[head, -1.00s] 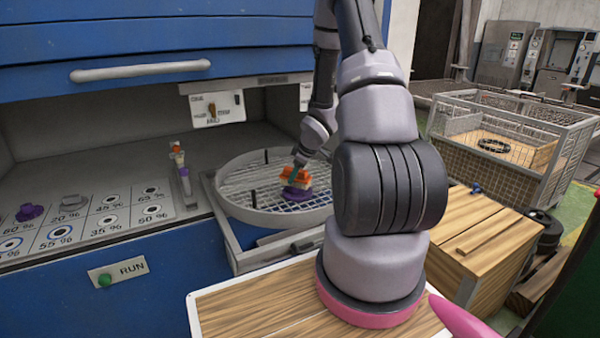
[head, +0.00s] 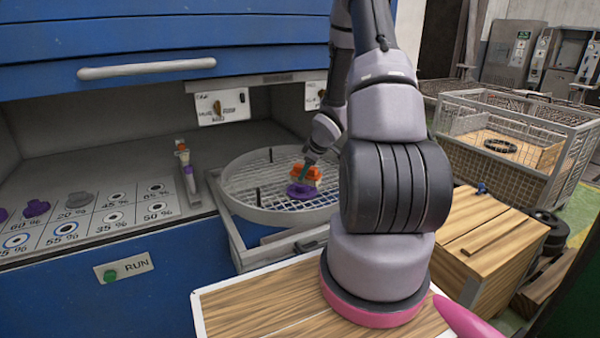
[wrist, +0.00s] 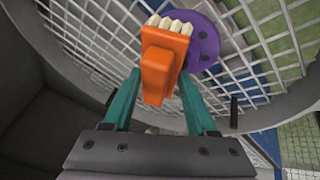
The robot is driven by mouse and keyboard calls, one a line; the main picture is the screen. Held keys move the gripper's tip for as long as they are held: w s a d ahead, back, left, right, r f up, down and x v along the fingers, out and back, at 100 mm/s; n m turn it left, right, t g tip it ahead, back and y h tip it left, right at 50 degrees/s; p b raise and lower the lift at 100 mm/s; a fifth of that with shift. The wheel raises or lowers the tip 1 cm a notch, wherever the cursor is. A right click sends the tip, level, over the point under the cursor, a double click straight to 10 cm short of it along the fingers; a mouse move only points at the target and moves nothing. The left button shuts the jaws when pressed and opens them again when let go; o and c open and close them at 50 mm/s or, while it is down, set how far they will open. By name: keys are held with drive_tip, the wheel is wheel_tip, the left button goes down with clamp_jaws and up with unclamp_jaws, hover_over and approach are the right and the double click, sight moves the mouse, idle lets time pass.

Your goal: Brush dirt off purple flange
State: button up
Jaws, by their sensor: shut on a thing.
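The purple flange (head: 301,190) lies on the wire mesh of the round turntable basket (head: 237,208). In the wrist view the flange (wrist: 203,42) is a purple disc with dark holes, partly hidden behind the brush. My gripper (head: 306,170) is shut on an orange brush (head: 312,174) and holds it right at the flange. In the wrist view the teal fingers of my gripper (wrist: 158,98) are on either side of the orange brush (wrist: 164,55). Its pale bristles point toward the flange and overlap its edge; I cannot tell whether they touch. Dirt cannot be made out.
A small tool stands in a holder (head: 186,168) beside the turntable. A short dark post (wrist: 234,111) rises from the basket. A RUN button (head: 110,276) is in front.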

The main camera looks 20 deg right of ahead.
drive_tip(key=shift+d+r, duration=0.15)
drive_tip(key=shift+d, duration=0.05)
drive_tip(key=shift+r, duration=3.9)
drive_tip(key=shift+w+a, duration=0.1)
drive_tip(key=w+a+r+m+h, duration=0.1)
drive_tip(key=w+a+r+m, duration=0.1)
drive_tip(key=a+r, duration=0.3)
drive_tip(key=w+a+r+m+h, duration=0.2)
drive_tip(key=a+r+m, duration=0.1)
drive_tip(key=a+r, duration=0.3)
drive_tip(key=shift+w+a+r+m, duration=0.25)
drive_tip(key=shift+a+m, duration=0.15)
drive_tip(key=shift+a, duration=0.85)
drive_tip(key=shift+f, duration=0.15)
